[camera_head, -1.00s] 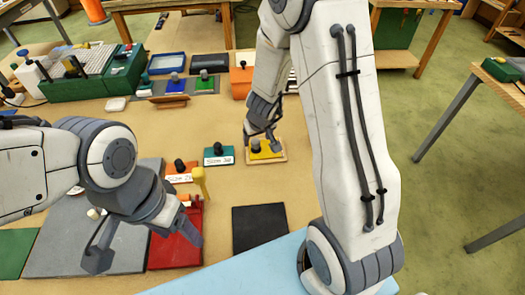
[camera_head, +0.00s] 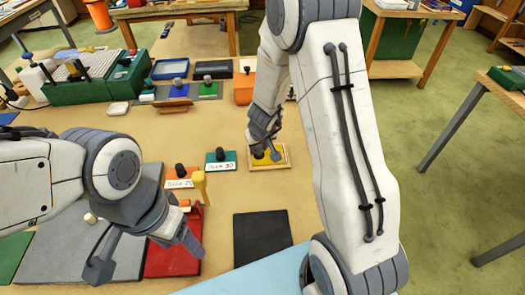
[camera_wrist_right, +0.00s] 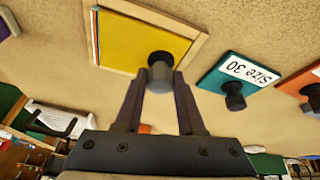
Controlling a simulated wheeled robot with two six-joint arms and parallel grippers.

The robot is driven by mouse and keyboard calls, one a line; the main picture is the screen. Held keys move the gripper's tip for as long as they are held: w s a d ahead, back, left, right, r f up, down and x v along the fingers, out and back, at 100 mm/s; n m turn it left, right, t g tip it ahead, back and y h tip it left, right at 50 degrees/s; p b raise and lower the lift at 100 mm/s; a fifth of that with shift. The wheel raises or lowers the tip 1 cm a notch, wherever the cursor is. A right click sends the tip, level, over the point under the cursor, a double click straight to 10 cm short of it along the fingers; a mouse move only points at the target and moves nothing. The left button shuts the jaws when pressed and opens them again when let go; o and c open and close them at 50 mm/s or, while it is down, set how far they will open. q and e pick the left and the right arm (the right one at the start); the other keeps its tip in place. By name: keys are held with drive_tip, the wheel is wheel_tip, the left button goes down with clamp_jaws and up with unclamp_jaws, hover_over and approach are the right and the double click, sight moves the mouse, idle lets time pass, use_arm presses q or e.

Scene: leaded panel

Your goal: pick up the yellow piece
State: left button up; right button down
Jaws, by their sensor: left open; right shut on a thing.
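The yellow piece (camera_head: 262,159) is a flat yellow plate with a dark knob, lying in a light wooden tray (camera_head: 286,164). In the right wrist view the yellow piece (camera_wrist_right: 125,42) shows at the top, with its knob (camera_wrist_right: 159,72) between the fingers. My right gripper (camera_head: 269,151) is shut on this knob. The plate appears still within the tray's rim; I cannot tell whether it is lifted. My left gripper (camera_head: 147,255) is open and empty, over the grey mat (camera_head: 60,240) and the red mat (camera_head: 165,262).
A teal block labelled "Size 30" (camera_head: 221,165) and an orange labelled block (camera_head: 178,182) stand left of the tray. A black mat (camera_head: 262,237) lies in front. Blue and green knobbed blocks, an orange box (camera_head: 244,88) and a green rack (camera_head: 95,88) stand farther back.

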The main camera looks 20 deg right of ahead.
sight(263, 158)
drive_tip(key=shift+r, duration=0.15)
drive_tip(key=shift+r+p, duration=0.55)
drive_tip(key=shift+p, duration=0.1)
wheel_tip(263, 158, up, 3)
drive_tip(key=p, duration=0.3)
drive_tip(key=shift+r, duration=0.2)
drive_tip(key=shift+s+d+r+b, duration=0.1)
drive_tip(key=shift+s+d+b, duration=0.3)
drive_tip(key=shift+s, duration=0.3)
drive_tip(key=s+d+r, duration=0.4)
drive_tip(key=s+r, duration=0.2)
drive_tip(key=s, duration=0.3)
drive_tip(key=shift+s+d, duration=0.1)
